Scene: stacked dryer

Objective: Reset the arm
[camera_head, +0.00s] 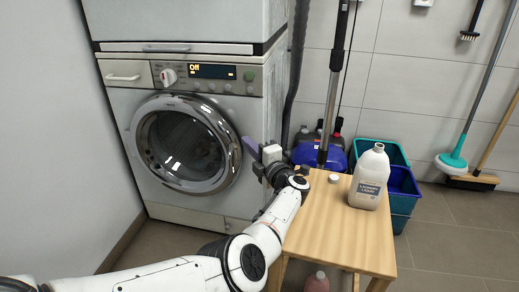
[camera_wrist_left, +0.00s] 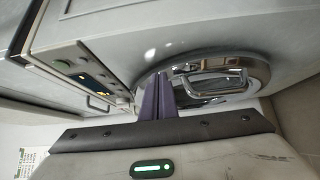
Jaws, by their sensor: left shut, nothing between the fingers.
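My left arm reaches in from the lower left in the head view. Its gripper (camera_head: 249,147) is beside the right edge of the dryer's round door (camera_head: 184,144), with its purple fingers pointing toward the machine front. In the left wrist view the two purple fingers (camera_wrist_left: 158,98) are together with nothing between them. The chrome door handle (camera_wrist_left: 211,82) shows just beyond the fingertips; I cannot tell whether they touch. The door looks closed. The display (camera_head: 214,72) reads "Off". My right gripper is in neither view.
A wooden stool (camera_head: 330,230) stands right of the dryer, partly behind my forearm. A white laundry liquid bottle (camera_head: 370,180) and a small white cap (camera_head: 334,178) are on it. Blue and teal bins (camera_head: 402,190) stand behind. The floor at right (camera_head: 450,235) is clear.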

